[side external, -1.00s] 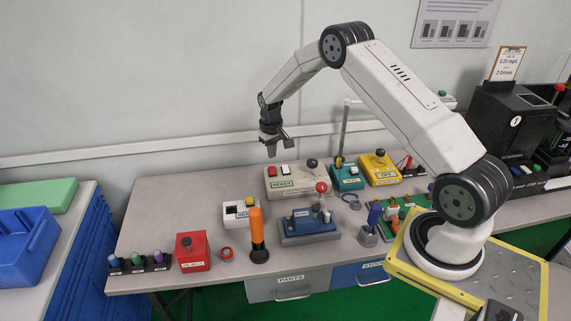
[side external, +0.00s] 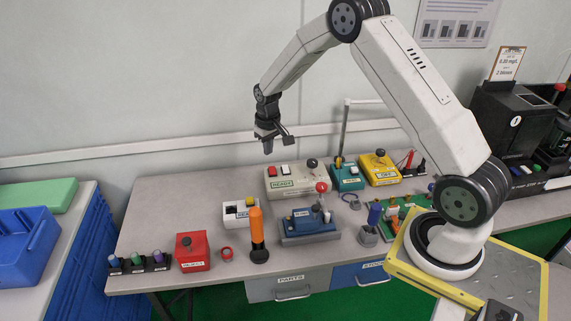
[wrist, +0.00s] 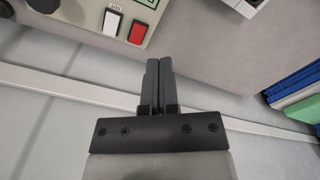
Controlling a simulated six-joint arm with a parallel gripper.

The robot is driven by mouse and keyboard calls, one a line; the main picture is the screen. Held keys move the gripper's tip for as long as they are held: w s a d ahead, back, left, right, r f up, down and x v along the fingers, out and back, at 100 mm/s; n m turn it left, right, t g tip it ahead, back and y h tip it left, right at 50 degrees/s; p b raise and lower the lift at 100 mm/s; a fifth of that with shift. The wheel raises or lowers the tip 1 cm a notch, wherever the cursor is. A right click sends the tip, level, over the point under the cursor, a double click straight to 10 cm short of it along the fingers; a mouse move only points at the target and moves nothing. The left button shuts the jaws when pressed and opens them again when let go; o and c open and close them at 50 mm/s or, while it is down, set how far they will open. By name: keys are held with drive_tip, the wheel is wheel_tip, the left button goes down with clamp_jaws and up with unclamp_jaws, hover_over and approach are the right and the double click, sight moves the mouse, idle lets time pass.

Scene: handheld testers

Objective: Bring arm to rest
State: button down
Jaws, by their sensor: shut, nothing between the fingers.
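My gripper (side external: 267,146) hangs above the back of the bench in the side view, in front of the wall. It is shut and empty. In the wrist view its two dark fingers (wrist: 157,82) lie side by side, touching nothing. The cream box (side external: 293,181) marked READY, with a red and a white switch and a black knob, stands on the bench below and to the right of the gripper. Part of this box (wrist: 97,22) also shows at the top left of the wrist view.
The bench (side external: 160,210) carries a red box (side external: 192,252), an orange-handled tool (side external: 257,232), a blue device (side external: 310,224), a teal box (side external: 347,177) and a yellow box (side external: 380,170). A blue bin (side external: 25,235) is at the left. The air around the gripper is free.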

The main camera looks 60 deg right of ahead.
drive_tip(key=s+a+r, duration=0.3)
drive_tip(key=s+a, duration=0.1)
drive_tip(key=s, duration=0.3)
drive_tip(key=s+a+r+n+t, duration=0.1)
drive_tip(key=s+a+r, duration=0.2)
drive_tip(key=s+a, duration=0.2)
drive_tip(key=s+a+r+n+t, duration=0.1)
drive_tip(key=s+a+r, duration=0.2)
drive_tip(key=s, duration=0.6)
drive_tip(key=shift+s+a, duration=0.4)
drive_tip(key=shift+a, duration=0.8)
